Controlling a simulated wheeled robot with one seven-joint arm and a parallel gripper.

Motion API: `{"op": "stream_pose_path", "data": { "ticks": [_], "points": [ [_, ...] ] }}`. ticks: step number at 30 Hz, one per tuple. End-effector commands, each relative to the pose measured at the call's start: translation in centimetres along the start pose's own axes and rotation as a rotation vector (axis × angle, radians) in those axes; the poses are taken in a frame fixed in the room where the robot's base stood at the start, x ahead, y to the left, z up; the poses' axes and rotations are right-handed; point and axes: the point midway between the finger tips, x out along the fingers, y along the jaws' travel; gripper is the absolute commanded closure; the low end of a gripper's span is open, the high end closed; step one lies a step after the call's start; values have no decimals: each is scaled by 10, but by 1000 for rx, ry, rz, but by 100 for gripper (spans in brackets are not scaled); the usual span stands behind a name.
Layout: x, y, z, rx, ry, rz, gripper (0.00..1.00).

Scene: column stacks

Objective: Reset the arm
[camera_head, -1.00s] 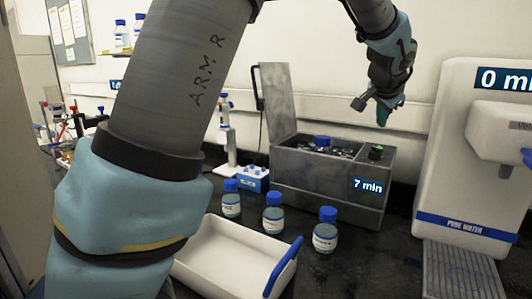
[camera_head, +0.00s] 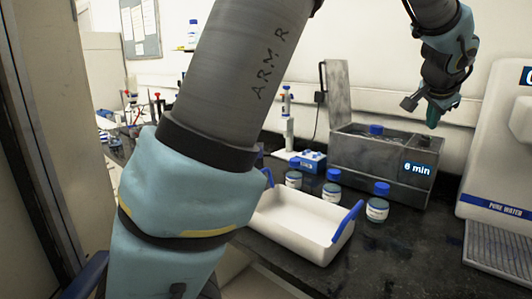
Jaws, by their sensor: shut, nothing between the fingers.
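My arm runs up through the middle of the head view and bends over at the top right. My gripper (camera_head: 424,107) hangs there, shut and empty, in the air above the right part of the grey metal bath (camera_head: 380,164). The fingers are small and dark, and nothing shows between them.
The bath has its lid raised, a blue-capped bottle inside and a "6 min" label. Several blue-capped bottles (camera_head: 377,208) stand before it, beside a white tray (camera_head: 300,226) with blue handles. A pure water dispenser (camera_head: 500,150) stands at the right. A pale door edge (camera_head: 40,150) is at the left.

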Motion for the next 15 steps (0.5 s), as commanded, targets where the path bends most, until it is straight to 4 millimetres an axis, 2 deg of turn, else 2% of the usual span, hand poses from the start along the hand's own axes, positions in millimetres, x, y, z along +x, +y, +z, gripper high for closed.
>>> {"op": "stream_pose_path", "data": {
  "ticks": [10, 15],
  "points": [
    [8, -21, 55, -96, -77, 10, 100],
    [10, -34, 100, -177, -138, 17, 100]
  ]
}}
